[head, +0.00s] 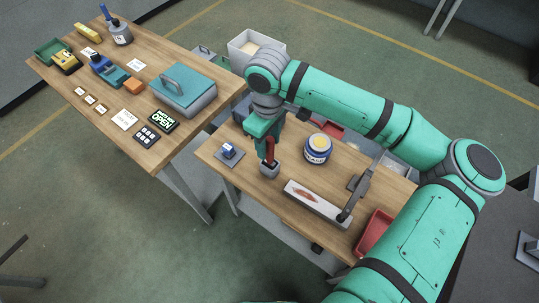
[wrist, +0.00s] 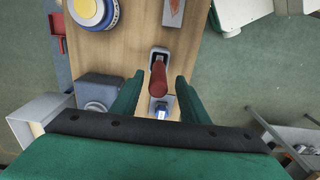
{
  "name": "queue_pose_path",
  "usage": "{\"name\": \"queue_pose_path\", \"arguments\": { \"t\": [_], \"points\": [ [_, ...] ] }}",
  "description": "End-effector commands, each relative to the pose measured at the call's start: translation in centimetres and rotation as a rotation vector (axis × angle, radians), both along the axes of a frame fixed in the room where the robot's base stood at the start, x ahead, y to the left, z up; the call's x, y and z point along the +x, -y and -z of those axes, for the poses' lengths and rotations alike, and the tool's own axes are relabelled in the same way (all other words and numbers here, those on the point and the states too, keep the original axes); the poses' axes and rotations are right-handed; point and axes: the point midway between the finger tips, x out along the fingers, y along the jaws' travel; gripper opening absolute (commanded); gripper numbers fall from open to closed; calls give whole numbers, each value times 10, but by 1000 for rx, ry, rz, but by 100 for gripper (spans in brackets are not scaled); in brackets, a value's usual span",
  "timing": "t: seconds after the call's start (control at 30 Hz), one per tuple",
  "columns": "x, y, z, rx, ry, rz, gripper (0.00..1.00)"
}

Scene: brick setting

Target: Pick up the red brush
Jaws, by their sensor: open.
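The red brush (head: 271,149) stands upright with its lower end in a small grey holder (head: 269,170) on the near wooden table. In the wrist view the red brush (wrist: 158,76) points up toward the camera, with the grey holder (wrist: 159,53) behind it. My gripper (head: 266,132) is above the holder, pointing down at the brush. In the wrist view my gripper (wrist: 159,80) is open, with one green finger on each side of the red handle and a visible gap on both sides. The brush's lower end is hidden in the holder.
A blue-and-white tub (head: 318,149) with a yellow top stands right of the brush. A small blue item on a grey pad (head: 228,153) is left of it.

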Motion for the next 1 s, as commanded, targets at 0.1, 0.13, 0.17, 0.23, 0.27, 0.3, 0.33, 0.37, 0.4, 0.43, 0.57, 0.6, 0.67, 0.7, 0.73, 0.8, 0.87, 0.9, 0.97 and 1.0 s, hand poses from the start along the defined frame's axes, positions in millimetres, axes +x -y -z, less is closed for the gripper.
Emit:
{"name": "queue_pose_path", "arguments": {
  "t": [0.1, 0.13, 0.17, 0.23, 0.27, 0.3, 0.33, 0.37, 0.4, 0.43, 0.57, 0.6, 0.67, 0.7, 0.73, 0.8, 0.87, 0.9, 0.97, 1.0],
  "points": [
    [-2, 4, 18, -1, -3, 7, 41],
    [-2, 4, 22, -2, -3, 7, 41],
    [-2, 4, 26, -2, -3, 8, 41],
    [-2, 5, 34, 0, -3, 10, 41],
    [-2, 5, 36, 0, -3, 10, 41],
    [-2, 5, 39, 0, -3, 10, 41],
    [-2, 5, 40, -1, -2, 11, 41],
    [-1, 5, 41, 0, -1, 11, 41],
    [-1, 5, 42, 0, -1, 10, 41],
    [-1, 5, 42, 0, -1, 10, 41],
    [-1, 5, 42, 0, -1, 10, 41],
    [-1, 5, 42, 0, -1, 9, 36],
    [-1, 5, 42, 0, -1, 9, 22],
    [-1, 4, 42, 0, -1, 9, 12],
    [-1, 4, 42, 0, -1, 8, 5],
    [-1, 3, 42, 0, -1, 7, 0],
    [-1, 3, 41, 0, -1, 7, 0],
    [-1, 3, 41, 0, -1, 7, 0],
    [-1, 3, 41, 0, -1, 7, 0],
    [-1, 3, 41, 0, -1, 7, 0]
  ]
}}
